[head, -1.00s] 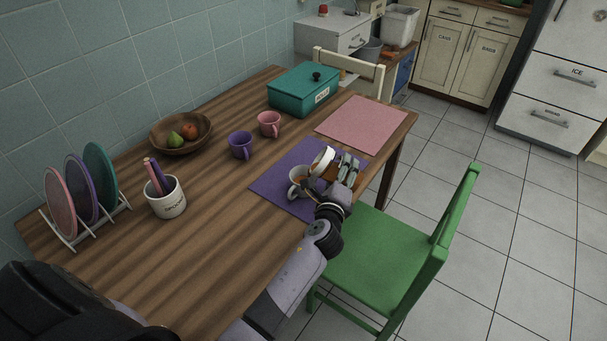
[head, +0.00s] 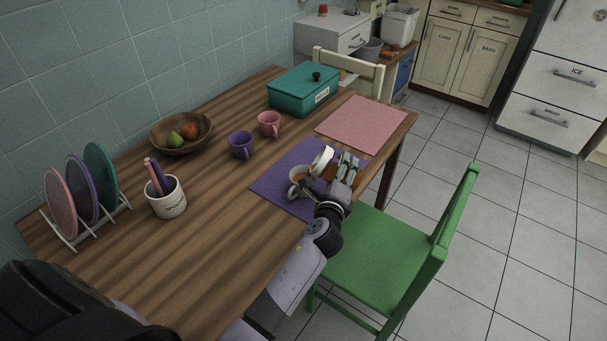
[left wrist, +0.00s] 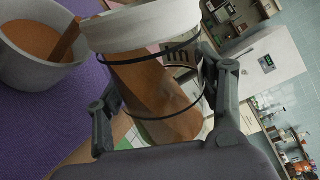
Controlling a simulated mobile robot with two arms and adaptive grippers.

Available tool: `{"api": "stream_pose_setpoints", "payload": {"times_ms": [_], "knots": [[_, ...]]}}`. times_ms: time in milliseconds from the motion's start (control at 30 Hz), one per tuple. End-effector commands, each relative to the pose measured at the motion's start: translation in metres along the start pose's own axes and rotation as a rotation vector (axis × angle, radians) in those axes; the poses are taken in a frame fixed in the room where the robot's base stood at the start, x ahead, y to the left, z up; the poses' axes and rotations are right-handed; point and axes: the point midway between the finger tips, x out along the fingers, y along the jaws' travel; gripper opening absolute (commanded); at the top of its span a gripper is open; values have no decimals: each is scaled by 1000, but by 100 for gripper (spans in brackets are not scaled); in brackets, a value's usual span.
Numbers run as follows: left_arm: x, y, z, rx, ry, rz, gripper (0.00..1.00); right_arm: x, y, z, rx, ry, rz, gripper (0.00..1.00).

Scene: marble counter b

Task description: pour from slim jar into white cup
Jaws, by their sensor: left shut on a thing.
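The white cup (head: 294,190) stands upright on the purple mat (head: 272,189). In the left wrist view the white cup (left wrist: 43,73) holds an orange-brown content. My left gripper (head: 343,170) is shut on the slim jar (head: 321,160), held tilted above the mat just right of the cup. In the left wrist view the slim jar (left wrist: 160,85) is clear with a white rim and holds orange-brown content between my fingers (left wrist: 165,105). A brown stream runs from the rim side into the cup. My right gripper is not in view.
A purple mug (head: 240,145) and a pink mug (head: 269,123) stand behind the mat. A teal box (head: 300,95), fruit bowl (head: 165,145), utensil pot (head: 168,203) and plate rack (head: 85,231) stand farther off. A green chair (head: 375,260) is at the front edge.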

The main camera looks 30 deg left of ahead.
Motion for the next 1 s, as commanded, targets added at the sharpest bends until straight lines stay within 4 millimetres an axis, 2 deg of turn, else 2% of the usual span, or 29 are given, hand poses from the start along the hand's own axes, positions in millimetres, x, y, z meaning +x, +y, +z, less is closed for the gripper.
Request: {"api": "stream_pose_setpoints", "payload": {"times_ms": [1000], "knots": [[0,-5,3,-50,5,-3,17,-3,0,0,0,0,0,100]]}}
